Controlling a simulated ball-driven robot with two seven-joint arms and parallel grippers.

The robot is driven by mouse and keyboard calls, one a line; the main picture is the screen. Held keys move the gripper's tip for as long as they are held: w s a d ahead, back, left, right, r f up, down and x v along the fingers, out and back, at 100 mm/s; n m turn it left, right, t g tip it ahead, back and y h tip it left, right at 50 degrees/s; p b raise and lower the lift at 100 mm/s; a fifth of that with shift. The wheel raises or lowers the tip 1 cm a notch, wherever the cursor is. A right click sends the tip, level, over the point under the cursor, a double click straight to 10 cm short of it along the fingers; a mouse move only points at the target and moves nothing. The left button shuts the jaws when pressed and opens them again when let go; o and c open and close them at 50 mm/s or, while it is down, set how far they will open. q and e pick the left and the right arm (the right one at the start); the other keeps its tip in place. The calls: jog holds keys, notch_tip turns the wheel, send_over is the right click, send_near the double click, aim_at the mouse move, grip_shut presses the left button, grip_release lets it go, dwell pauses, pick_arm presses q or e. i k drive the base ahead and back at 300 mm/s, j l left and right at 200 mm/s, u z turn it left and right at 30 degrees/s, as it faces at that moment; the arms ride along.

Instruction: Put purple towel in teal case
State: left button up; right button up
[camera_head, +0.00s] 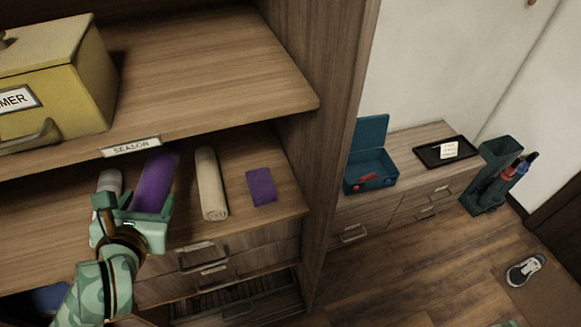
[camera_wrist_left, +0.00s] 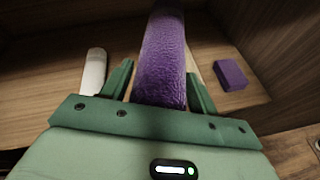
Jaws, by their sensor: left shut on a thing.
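The purple towel (camera_head: 158,178) is a long roll on the shelf behind the label "SEASON". It also shows in the left wrist view (camera_wrist_left: 164,60), running away between the fingers. My left gripper (camera_head: 132,210) is at the near end of the towel and shut on it; the fingers also show in the left wrist view (camera_wrist_left: 162,88). I cannot tell whether the towel is still touching the shelf. The teal case (camera_head: 370,184) stands open with its lid up on a low cabinet at the right, with red items inside.
A beige roll (camera_head: 211,184) and a small purple block (camera_head: 261,186) lie right of the towel; a pale roll (camera_head: 109,181) lies left. A yellow box (camera_head: 55,85) stands on the shelf above. A tall side panel (camera_head: 340,130) separates shelf and low cabinet. A black tray (camera_head: 432,155) lies beyond the case.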

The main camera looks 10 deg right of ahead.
aim_at(362, 173)
jog(key=u, duration=0.45)
jog(key=l+u, duration=0.1)
jog(key=u, duration=0.75)
jog(key=k+u, duration=0.1)
jog(key=u, duration=0.75)
jog(key=k+l+u, duration=0.25)
jog(key=u, duration=0.15)
jog(key=k+l+u, duration=0.1)
jog(key=k+u, duration=1.1)
jog(key=k+j+u, duration=0.25)
jog(key=u, duration=0.15)
jog(key=k+l+z, duration=0.2)
jog(key=k, duration=0.35)
jog(key=k+l+z, duration=0.2)
jog(key=k, duration=0.3)
jog(key=k+l+z, duration=0.15)
jog(key=k+l, duration=0.3)
jog(key=z, duration=3.15)
